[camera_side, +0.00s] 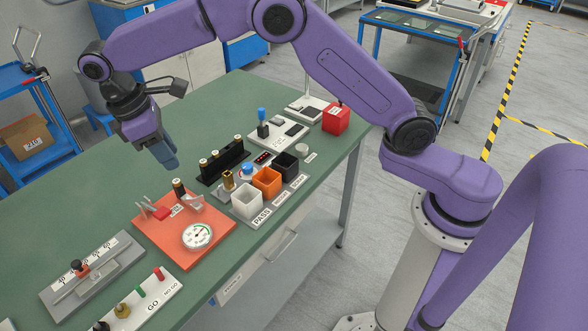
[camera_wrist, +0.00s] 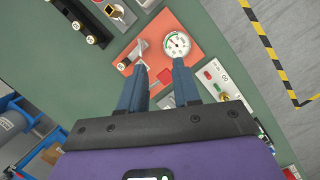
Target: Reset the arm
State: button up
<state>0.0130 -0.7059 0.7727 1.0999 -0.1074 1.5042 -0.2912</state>
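My purple arm reaches over the green table (camera_side: 95,195) from the right. My gripper (camera_side: 170,162) hangs above the table, pointing down, behind the orange plate and left of the black rack. In the wrist view my gripper (camera_wrist: 161,68) shows two blue fingers set apart with nothing between them, so it is open and empty. The orange plate (camera_side: 208,230) carries a round dial gauge (camera_side: 197,236), a red clamp and a dark upright part. The plate also shows beyond the fingertips in the wrist view (camera_wrist: 158,48).
A black rack (camera_side: 222,162) holds several brass-topped parts. White (camera_side: 246,203), orange (camera_side: 267,182) and black (camera_side: 286,166) bins stand beside it. A red box (camera_side: 336,119) is farther right. A grey slide gauge (camera_side: 92,276) and GO board (camera_side: 140,302) are at front left. The table's left part is clear.

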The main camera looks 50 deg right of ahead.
jog(key=s+d+r+t+y, duration=0.15)
jog(key=s+d, duration=0.25)
jog(key=s, duration=0.4)
jog(key=s+d+r+g, duration=0.1)
jog(key=s+d+r, duration=0.25)
jog(key=s, duration=0.55)
jog(key=s+d+f+n+y, duration=0.1)
jog(key=s+d+f, duration=0.3)
jog(key=s+d, duration=0.9)
jog(key=shift+s+d+f+t+y, duration=0.15)
jog(key=shift+s+d+t+y, duration=0.25)
jog(key=shift+s, duration=0.8)
jog(key=shift+a, duration=0.1)
